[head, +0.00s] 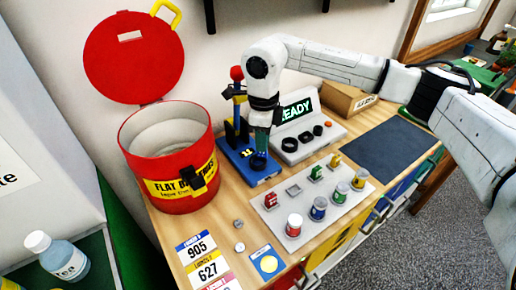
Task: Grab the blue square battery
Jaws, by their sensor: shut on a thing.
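My gripper (262,143) points down at the blue base of a device (247,172), over a dark round cup (258,161). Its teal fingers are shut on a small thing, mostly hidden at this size. It appears to be the blue square battery, since no blue square one stands on the light grey tray (277,226) and one square slot (293,190) there is empty. I cannot tell whether it touches the cup. A red square battery (271,201), a green one (316,173) and a yellow one (335,160) stand on the tray.
Several round batteries, including a blue one (319,209), line the tray's front. A red can (172,160) with raised lid (134,57) stands left. A console reading READY (305,137) and cardboard box (347,101) are behind. A dark mat (384,152) lies clear at right.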

